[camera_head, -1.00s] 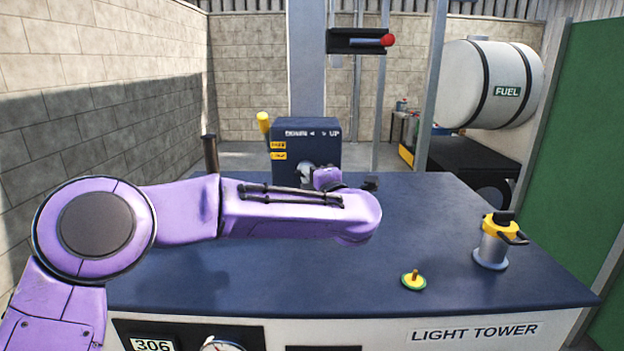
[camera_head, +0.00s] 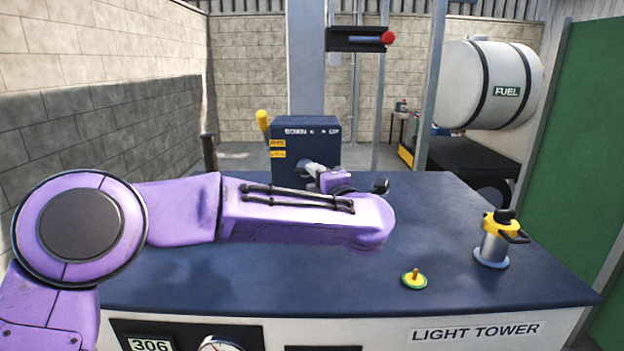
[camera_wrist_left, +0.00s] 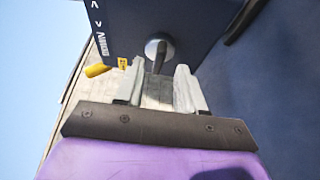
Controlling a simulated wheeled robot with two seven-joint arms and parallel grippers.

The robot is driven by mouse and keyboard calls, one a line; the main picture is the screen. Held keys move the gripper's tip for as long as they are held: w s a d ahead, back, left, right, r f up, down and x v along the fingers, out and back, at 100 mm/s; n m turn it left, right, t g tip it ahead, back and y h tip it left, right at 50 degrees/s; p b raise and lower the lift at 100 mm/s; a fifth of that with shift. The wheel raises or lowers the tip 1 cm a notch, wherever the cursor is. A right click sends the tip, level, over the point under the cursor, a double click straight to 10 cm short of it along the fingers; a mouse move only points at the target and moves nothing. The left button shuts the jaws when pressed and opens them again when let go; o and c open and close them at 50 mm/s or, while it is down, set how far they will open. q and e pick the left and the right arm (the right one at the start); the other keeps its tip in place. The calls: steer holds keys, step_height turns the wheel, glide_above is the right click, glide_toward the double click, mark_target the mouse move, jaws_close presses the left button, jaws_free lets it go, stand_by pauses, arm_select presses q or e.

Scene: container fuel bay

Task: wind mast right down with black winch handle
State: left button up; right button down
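The dark blue winch box (camera_head: 292,165) stands at the foot of the grey mast (camera_head: 306,60). In the left wrist view, its face shows a round metal hub (camera_wrist_left: 153,45) with a dark shaft. My left gripper (camera_head: 308,170) is in front of the box; in the wrist view its two pale fingers (camera_wrist_left: 158,66) stand apart, the shaft appearing between their tips. I see nothing clamped, and cannot tell how near the shaft is. A black elongated piece (camera_wrist_left: 243,22) lies toward the upper right there; I cannot tell if it is the winch handle. My right gripper is out of view.
A red-ended bar (camera_head: 387,39) sits in a black bracket high on the right. A black post (camera_head: 209,153) and yellow lever (camera_head: 262,122) stand left of the box. A yellow-topped canister (camera_head: 494,248) and a yellow-green cap (camera_head: 414,281) sit on the blue deck (camera_head: 450,215).

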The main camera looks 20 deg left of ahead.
arm_select(q)
steer(key=b+v, duration=0.1)
steer(key=v, duration=0.6)
steer(key=shift+s+d, duration=0.2)
